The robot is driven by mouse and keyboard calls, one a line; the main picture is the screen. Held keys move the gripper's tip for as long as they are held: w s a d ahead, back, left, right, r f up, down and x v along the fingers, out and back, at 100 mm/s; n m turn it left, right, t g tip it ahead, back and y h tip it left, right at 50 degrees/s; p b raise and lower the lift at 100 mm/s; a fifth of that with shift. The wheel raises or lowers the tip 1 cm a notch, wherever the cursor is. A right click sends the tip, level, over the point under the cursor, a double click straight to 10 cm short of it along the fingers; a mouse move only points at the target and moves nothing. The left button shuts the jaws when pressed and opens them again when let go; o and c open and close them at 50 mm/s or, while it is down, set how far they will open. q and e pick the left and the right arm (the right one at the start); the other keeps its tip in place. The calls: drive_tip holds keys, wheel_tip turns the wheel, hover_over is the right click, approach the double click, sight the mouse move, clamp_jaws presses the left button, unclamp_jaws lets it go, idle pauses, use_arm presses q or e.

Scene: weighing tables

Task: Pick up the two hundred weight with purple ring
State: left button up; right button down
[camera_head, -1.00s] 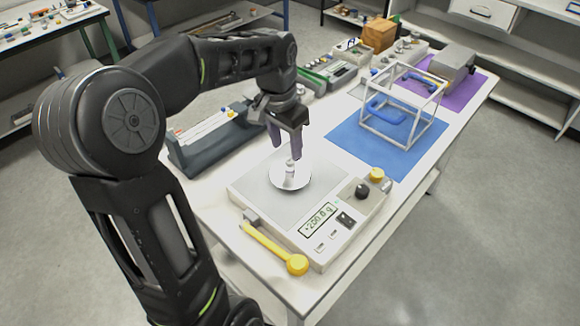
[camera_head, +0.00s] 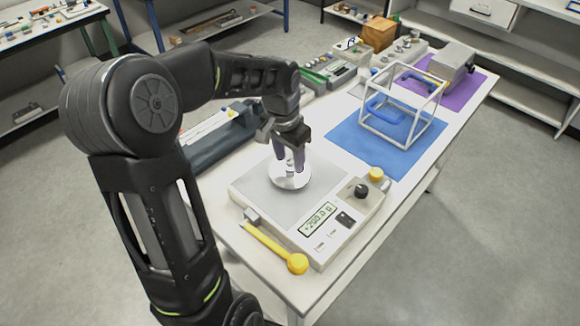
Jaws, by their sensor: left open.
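A small, pale metal weight (camera_head: 290,167) stands on the round silver pan (camera_head: 291,183) of the bench scale (camera_head: 255,193). The scale's display (camera_head: 319,218) seems to read about 200 g. My left gripper (camera_head: 290,165) points down over the pan, with its fingers low on either side of the weight. It is open and does not lift the weight. The fingers partly hide the weight, and I cannot make out a purple ring on it. My right gripper is not in view.
A yellow-handled tool (camera_head: 270,245) lies along the scale's front left edge. A dark rack (camera_head: 222,138) stands behind left. A white wire-frame cube (camera_head: 402,110) stands on a blue mat (camera_head: 352,141).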

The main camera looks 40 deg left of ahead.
use_arm(q)
drive_tip(key=shift+c, duration=0.3)
clamp_jaws()
idle(0.5)
